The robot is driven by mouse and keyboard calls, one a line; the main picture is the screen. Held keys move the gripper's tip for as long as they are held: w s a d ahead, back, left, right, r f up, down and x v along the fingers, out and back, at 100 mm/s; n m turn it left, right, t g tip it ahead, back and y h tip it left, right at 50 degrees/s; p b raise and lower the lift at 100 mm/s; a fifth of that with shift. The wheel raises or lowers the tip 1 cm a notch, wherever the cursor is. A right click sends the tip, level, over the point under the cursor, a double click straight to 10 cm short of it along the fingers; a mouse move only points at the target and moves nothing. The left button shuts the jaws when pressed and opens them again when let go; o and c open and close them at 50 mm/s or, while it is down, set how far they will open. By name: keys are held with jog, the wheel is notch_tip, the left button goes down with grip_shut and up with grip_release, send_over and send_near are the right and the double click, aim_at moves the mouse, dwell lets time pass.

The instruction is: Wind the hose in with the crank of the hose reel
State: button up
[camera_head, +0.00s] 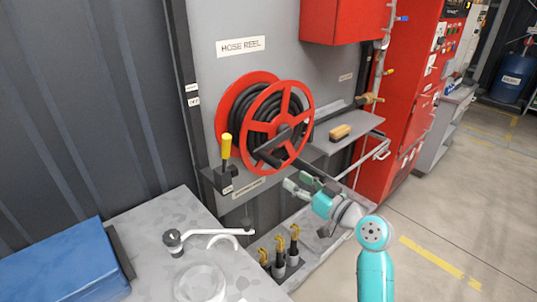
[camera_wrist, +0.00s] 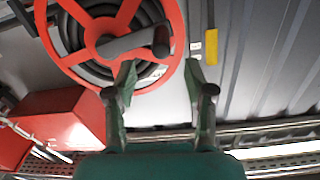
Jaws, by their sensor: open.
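The red hose reel (camera_head: 297,107) with black hose wound on it hangs on the grey panel under the "HOSE REEL" sign. Its dark crank (camera_head: 270,146) runs from the hub down and left, and a dark handle (camera_head: 300,171) sticks out toward me. My gripper (camera_head: 297,183) is open and empty, just below the handle in the head view. In the wrist view, the crank handle (camera_wrist: 161,42) is seen nearly end-on, ahead of the fingertips and between them sideways. The fingers (camera_wrist: 160,76) are apart, and I see no contact with the handle.
A yellow-handled lever (camera_head: 227,146) stands left of the reel; it also shows in the wrist view (camera_wrist: 211,47). A brush (camera_head: 341,131) lies on the shelf right of the reel. Several brass-topped fittings (camera_head: 279,244) stand below. A grey table (camera_head: 150,215) with a blue box (camera_head: 65,262) is front left.

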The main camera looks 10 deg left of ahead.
aim_at(270, 160)
jog(key=x, duration=0.7)
jog(key=r+x, duration=0.1)
jog(key=x, duration=0.3)
jog(key=shift+w+a, duration=0.2)
jog(key=shift+a, duration=0.1)
grip_shut()
